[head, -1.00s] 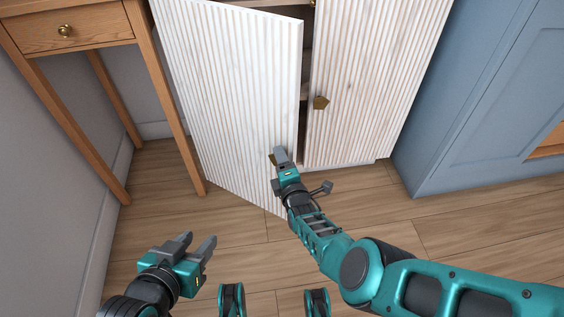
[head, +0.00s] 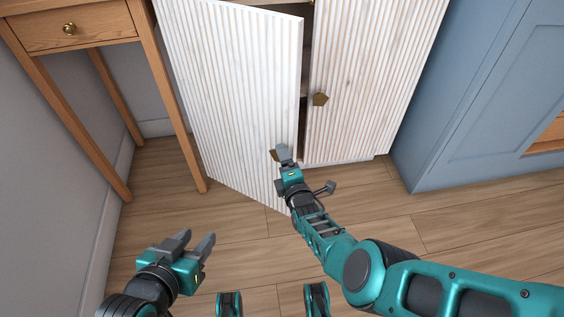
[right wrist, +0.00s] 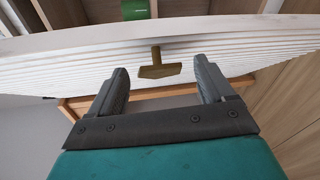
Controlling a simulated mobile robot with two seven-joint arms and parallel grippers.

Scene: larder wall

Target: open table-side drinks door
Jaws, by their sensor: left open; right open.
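The table-side drinks door (head: 235,90) is a white ribbed door on the left of the cabinet, standing partly open beside the wooden table. Its brass handle (right wrist: 158,66) shows in the right wrist view, between and just beyond the fingertips of my right gripper (right wrist: 160,75). In the head view my right gripper (head: 282,156) is at the door's lower right edge and partly hides the handle. It is open, and the handle is not clamped. My left gripper (head: 198,244) is open and empty, low on the left above the floor.
The other white ribbed door (head: 370,80) looks closed and has a brass handle (head: 320,99). A wooden table (head: 75,40) with a drawer stands close at the left. A blue cabinet (head: 490,110) stands at the right. The wooden floor (head: 240,235) in front is clear.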

